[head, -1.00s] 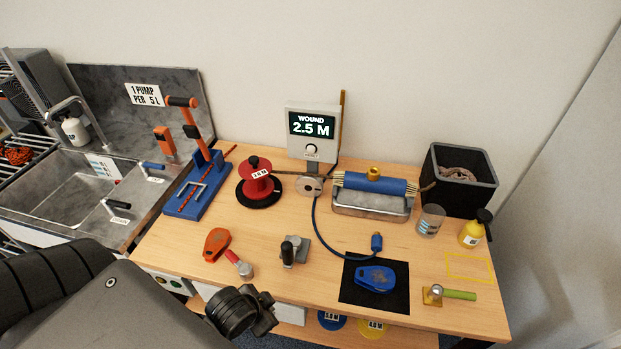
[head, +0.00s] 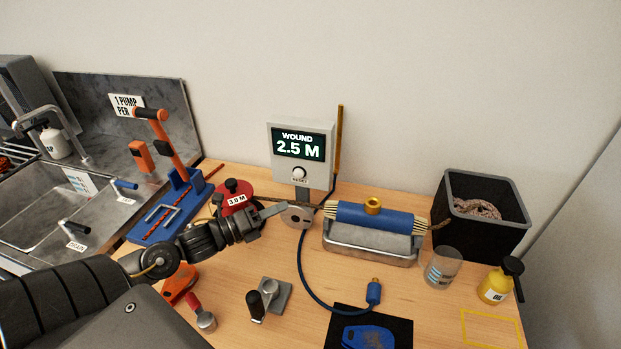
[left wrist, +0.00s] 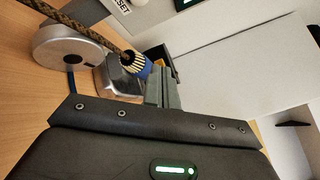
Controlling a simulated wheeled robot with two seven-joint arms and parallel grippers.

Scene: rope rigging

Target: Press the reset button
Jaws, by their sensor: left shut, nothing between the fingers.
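The white reset button (head: 299,173) sits under the lit display on the grey counter box (head: 300,140), which reads "WOUND 2.5 M". My left gripper (head: 284,208) is shut and empty. In the head view it shows below and a little left of the button, close to the round metal measuring wheel (head: 297,217), and looks apart from the button. In the left wrist view its shut fingers (left wrist: 163,88) point away from the camera, and part of the "RESET" label (left wrist: 118,5) shows at the top edge. My right gripper is not in view.
A red spool (head: 235,194) stands partly behind my left arm. A blue brush roller (head: 374,215) over a metal tray is to the right of the wheel. A rope (left wrist: 88,30) runs over the wheel. A clear cup (head: 443,267) and black bin (head: 482,238) stand farther right.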

